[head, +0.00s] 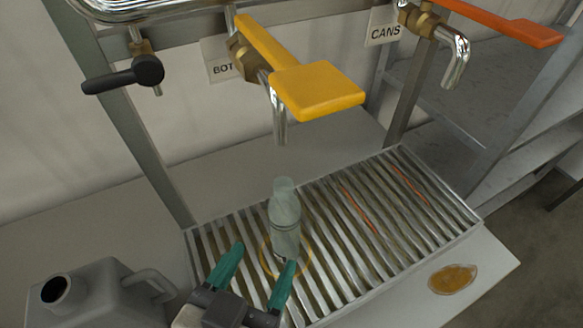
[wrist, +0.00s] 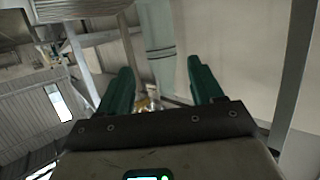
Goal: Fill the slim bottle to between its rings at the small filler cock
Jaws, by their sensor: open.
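The slim bottle (head: 285,212) is pale, greenish and see-through. It stands upright on the drip grate inside a yellow ring (head: 264,250), below the spout (head: 279,118) of the cock with the yellow lever (head: 315,92). That cock has a partly covered label starting "BOT" (head: 222,69). No stream shows from the spout. My gripper (head: 264,256) is open, its green fingers at the near side of the bottle. The right finger overlaps the bottle's foot. In the wrist view the bottle (wrist: 158,35) with dark rings shows beyond and between the fingers (wrist: 162,82). I cannot tell its liquid level.
A cock with an orange lever (head: 510,24), labelled "CANS", is at right. A black-handled valve (head: 130,74) is at left. A grey jerrycan (head: 92,292) stands at lower left. An amber puddle (head: 453,279) lies on the bench right of the grate (head: 405,225), whose right part is free.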

